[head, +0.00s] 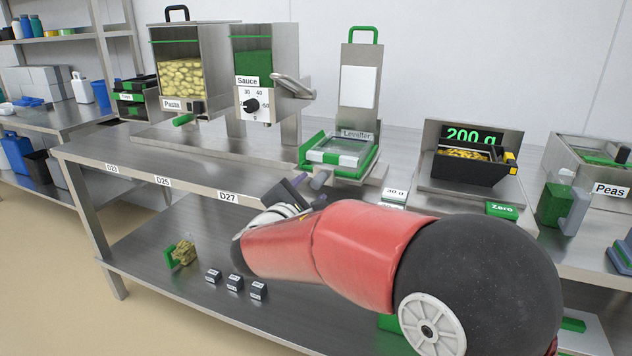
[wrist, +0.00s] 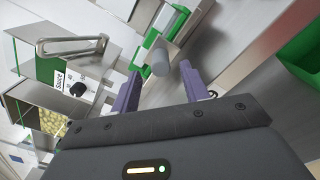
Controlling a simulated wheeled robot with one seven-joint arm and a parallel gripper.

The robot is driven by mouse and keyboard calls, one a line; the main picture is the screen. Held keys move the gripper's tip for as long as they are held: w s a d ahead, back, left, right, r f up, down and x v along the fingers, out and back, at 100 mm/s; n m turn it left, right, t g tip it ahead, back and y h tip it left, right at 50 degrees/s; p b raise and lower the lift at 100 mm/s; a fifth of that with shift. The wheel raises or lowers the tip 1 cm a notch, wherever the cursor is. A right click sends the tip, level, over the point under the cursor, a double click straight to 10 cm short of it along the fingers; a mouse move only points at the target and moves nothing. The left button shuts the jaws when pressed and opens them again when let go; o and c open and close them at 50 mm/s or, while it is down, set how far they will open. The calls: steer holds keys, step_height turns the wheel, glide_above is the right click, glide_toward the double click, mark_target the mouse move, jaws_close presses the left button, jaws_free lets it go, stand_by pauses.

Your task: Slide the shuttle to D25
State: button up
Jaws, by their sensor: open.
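What looks like the shuttle (head: 341,157), a green-framed carriage with a white and green front, sits under the unit labelled Leveller. Its grey cylindrical handle (head: 318,180) sticks out at the front; it also shows in the wrist view (wrist: 160,58). My gripper (head: 297,187) is just in front of the handle. In the wrist view my gripper (wrist: 160,70) is open, with the handle between or just beyond its purple fingertips; I cannot tell if they touch. The D25 label (head: 163,181) is on the table's front edge at left, between D23 (head: 111,168) and D27 (head: 228,198).
A Pasta dispenser (head: 180,60) and a Sauce dispenser (head: 252,60) stand at left behind the table edge. A scale (head: 473,133) reading 200 g stands at right, with a dark tray of pasta on it. Small dark blocks (head: 235,283) lie on the lower shelf.

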mark_target(315, 185)
steer(key=shift+p+x, duration=0.3)
steer(key=shift+x, duration=1.9)
jaws_close()
